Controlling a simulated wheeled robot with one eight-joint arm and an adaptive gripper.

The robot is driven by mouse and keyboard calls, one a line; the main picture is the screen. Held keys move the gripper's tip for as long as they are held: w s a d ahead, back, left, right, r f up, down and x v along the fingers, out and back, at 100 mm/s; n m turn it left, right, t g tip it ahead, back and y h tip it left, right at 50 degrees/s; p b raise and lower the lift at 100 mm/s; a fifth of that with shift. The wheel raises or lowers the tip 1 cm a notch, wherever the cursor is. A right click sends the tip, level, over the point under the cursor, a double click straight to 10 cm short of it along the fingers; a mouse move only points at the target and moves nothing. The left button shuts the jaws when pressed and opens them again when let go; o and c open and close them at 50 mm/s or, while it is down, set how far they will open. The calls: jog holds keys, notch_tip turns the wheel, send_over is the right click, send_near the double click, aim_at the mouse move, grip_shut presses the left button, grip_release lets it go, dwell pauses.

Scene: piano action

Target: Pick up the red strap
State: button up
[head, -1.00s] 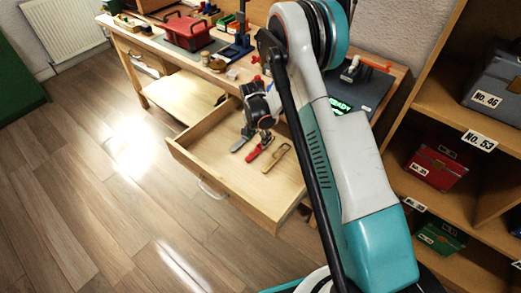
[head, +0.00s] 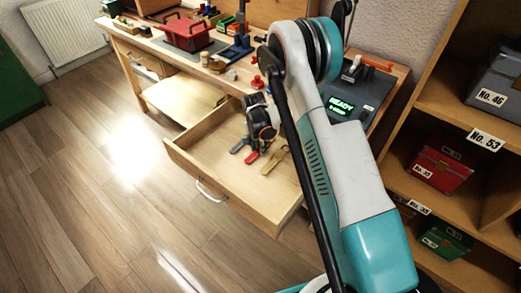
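The red strap (head: 252,157) lies in the open wooden drawer (head: 205,176), and only its near end shows. My gripper (head: 262,148) is low in the drawer, directly over the strap, and hides the strap's far part. Whether the fingers touch the strap or are closed on it is too small and covered to tell.
A grey strip (head: 240,145) lies left of the strap and a tan wooden strip (head: 274,161) lies right of it, both close by. The workbench holds a red toolbox (head: 188,33) and a device with a READY display (head: 340,106). Shelves with labelled boxes stand at right.

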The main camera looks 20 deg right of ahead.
dwell(0.3)
jog(key=shift+r+p, duration=0.35)
jog(key=shift+r, duration=0.15)
notch_tip(320, 180, up, 3)
jog(key=shift+s+d+p, duration=0.15)
jog(key=shift+p, duration=0.75)
jog(key=s+d, duration=0.3)
jog(key=s, duration=0.1)
jog(key=s+d, duration=0.3)
jog(key=s, duration=0.1)
jog(key=s+d+f+p, duration=0.1)
jog(key=s+d, duration=0.2)
jog(key=s, duration=0.1)
jog(key=shift+s+d, duration=0.1)
jog(key=shift+s, duration=0.3)
jog(key=shift+s+d+b, duration=0.35)
jog(key=shift+s+b, duration=0.1)
jog(key=shift+b, duration=0.1)
jog(key=shift+s+d+r, duration=0.2)
jog(key=shift+s, duration=0.05)
